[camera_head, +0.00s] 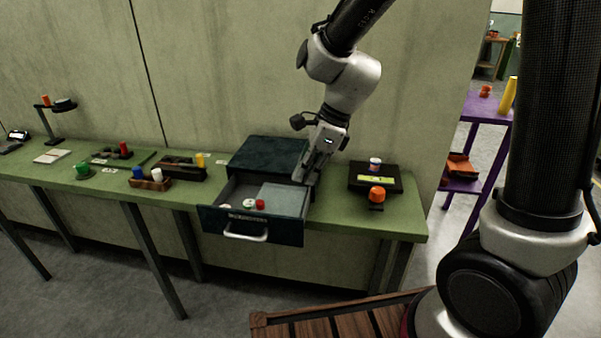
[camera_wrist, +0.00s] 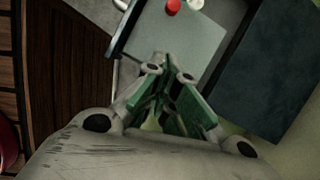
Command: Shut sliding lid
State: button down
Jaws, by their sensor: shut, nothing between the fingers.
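A dark teal box (camera_head: 268,155) stands on the green bench with its drawer (camera_head: 285,232) pulled out toward me. A pale grey-green flat panel (camera_head: 283,198) lies in the right part of the drawer; I take it for the sliding lid. It also shows in the wrist view (camera_wrist: 185,45). The left part of the drawer is uncovered, with a red piece (camera_head: 260,204) and whitish pieces in it. My gripper (camera_head: 302,179) is shut and empty, pointing down at the drawer's right side, by the panel's edge. I cannot tell whether it touches. In the wrist view the fingertips (camera_wrist: 168,68) overlap the panel's edge.
A black tray (camera_head: 358,184) with a white jar and an orange knob (camera_head: 376,194) stands right of the drawer. Several small holders with coloured pieces stand to the left. A wooden slatted surface (camera_head: 340,320) is in front, below the bench. A purple shelf (camera_head: 485,108) is at right.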

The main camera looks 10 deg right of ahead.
aim_at(274, 207)
jog(key=x, duration=0.7)
jog(key=shift+f, duration=0.15)
jog(key=a, duration=0.2)
jog(key=shift+w+a, duration=0.15)
jog(key=shift+a, duration=0.2)
jog(key=shift+w+a, duration=0.1)
jog(key=shift+a, duration=0.45)
jog(key=w+a, duration=0.1)
jog(key=a, duration=0.2)
jog(key=w+a, duration=0.1)
jog(key=a, duration=0.3)
jog(key=w+a, duration=0.2)
jog(key=a, duration=0.1)
jog(key=shift+a, duration=0.4)
jog(key=shift+d, duration=0.1)
